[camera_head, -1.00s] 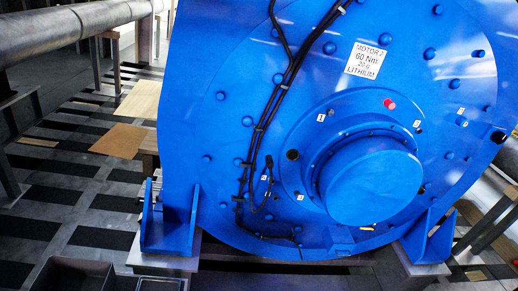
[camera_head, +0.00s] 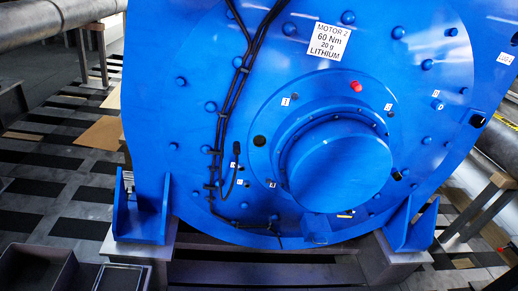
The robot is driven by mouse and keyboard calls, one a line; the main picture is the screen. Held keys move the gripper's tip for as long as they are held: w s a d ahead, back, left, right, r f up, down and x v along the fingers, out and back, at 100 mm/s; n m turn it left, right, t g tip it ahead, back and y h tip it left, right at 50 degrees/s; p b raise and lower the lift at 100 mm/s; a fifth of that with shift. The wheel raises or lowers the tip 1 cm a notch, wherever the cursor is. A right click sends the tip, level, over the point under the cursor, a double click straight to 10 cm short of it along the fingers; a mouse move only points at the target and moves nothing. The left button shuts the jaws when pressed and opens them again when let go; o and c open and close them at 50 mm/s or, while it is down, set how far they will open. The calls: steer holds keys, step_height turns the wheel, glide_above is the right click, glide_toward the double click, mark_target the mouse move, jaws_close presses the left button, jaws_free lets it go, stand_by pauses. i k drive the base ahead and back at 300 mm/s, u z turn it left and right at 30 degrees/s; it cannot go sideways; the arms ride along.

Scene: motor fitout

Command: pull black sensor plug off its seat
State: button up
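A large blue motor (camera_head: 300,215) with a round protruding hub (camera_head: 340,165) fills the middle of the view. A small black plug (camera_head: 236,150) stands at the upper end of a short looped black cable on the motor face, left of the hub. Small white numbered tags sit near it. It appears to be at its seat, but it is too small to tell how it sits. A separate round black spot (camera_head: 259,141), a cap or a hole, lies between the plug and the hub. My gripper is not in view.
Black cables (camera_head: 232,100) run down the motor's left side. A red cap (camera_head: 356,86) sits above the hub. Dark open boxes (camera_head: 35,270) stand at lower left. A grey pipe (camera_head: 60,22) crosses the upper left. Blue feet (camera_head: 140,215) hold the motor on grey supports.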

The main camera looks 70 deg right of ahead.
mark_target(236, 150)
steer(key=z, duration=2.45)
steer(key=k, duration=1.5)
steer(key=u, duration=0.6)
steer(key=i, duration=1.65)
